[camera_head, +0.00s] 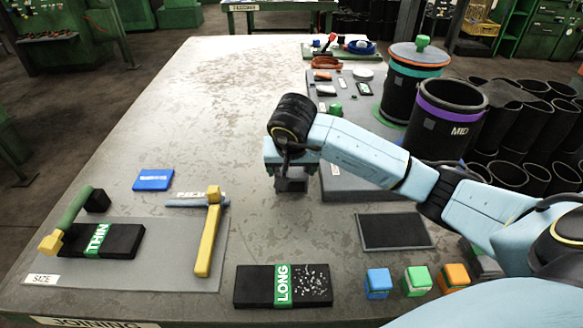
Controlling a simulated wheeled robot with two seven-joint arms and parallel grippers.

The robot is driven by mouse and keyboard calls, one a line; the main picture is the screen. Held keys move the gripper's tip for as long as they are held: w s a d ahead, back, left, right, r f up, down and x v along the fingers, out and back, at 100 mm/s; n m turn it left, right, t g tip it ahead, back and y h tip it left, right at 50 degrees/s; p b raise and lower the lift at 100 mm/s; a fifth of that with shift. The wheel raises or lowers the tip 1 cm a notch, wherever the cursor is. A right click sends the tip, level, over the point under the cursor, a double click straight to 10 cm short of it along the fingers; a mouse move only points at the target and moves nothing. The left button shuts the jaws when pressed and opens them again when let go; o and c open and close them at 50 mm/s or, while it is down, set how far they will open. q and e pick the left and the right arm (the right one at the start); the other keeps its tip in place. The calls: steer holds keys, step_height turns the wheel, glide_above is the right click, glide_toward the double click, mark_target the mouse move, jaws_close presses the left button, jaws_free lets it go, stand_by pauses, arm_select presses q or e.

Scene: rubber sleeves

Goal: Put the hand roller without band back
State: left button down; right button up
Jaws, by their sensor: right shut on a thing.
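My right gripper (290,184) hangs low over the middle of the table, pointing down. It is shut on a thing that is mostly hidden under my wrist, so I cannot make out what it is. A tool with a green handle, a black end and a yellow end (72,218) lies at the left, against the black THIN block (112,241). A yellow-handled tool (208,242) lies on the grey mat (160,278). I cannot tell whether either tool is the hand roller without band. My left gripper is not in view.
A blue box (153,180) lies behind the mat. The black LONG block (255,287) and several coloured cubes (417,280) line the front. A dark flat pad (394,231) lies at right. A black MID canister (440,120) stands behind my arm. The table's far left is clear.

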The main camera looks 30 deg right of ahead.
steer(key=shift+f, duration=0.1)
steer(key=o, duration=1)
steer(key=shift+c, duration=0.2)
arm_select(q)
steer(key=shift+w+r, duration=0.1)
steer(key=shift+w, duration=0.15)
arm_select(e)
steer(key=shift+r, duration=0.25)
arm_select(q)
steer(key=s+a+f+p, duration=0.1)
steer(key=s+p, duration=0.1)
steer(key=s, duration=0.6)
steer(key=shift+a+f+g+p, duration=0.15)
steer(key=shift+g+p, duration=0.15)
steer(key=shift+p, duration=0.05)
arm_select(e)
steer(key=v, duration=1.1)
steer(key=shift+r, duration=0.35)
steer(key=shift+s+a, duration=0.1)
